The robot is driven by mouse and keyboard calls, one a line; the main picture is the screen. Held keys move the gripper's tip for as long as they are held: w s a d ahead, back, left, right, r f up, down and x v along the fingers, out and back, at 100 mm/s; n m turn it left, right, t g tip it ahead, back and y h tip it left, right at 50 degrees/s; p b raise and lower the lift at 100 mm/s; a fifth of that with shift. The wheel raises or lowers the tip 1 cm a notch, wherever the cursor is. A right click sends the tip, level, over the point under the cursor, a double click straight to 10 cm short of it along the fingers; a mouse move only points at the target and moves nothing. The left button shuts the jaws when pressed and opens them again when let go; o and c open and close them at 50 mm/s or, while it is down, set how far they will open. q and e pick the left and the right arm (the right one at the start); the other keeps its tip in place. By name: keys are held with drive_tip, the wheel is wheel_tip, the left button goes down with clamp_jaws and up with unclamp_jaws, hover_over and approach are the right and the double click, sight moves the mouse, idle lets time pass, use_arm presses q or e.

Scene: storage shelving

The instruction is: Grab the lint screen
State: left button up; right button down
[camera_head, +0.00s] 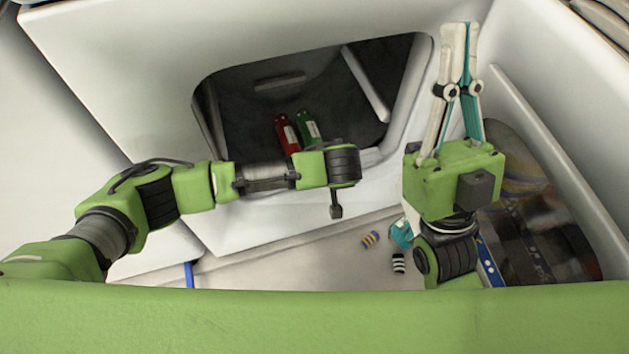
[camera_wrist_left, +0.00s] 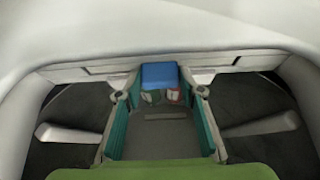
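A blue block (camera_wrist_left: 158,75), which may be the lint screen, sits at the rim of the dark opening in the left wrist view. It is centred between the fingertips of my left gripper (camera_wrist_left: 161,95). The fingers are apart with nothing between their teal pads; I cannot tell how far the tips are from the block. In the head view my left arm reaches across the front of the opening (camera_head: 240,115), and its gripper and the blue block are hidden behind the wrist. My right gripper (camera_head: 460,30) points up right of the opening, fingertips together, empty.
A red bottle (camera_head: 287,135) and a green bottle (camera_head: 309,128) lie inside the opening, close to the left wrist. A pale bar (camera_head: 366,84) stands inside it. A white wall (camera_head: 565,120) bounds the right side.

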use_arm(q)
clamp_jaws()
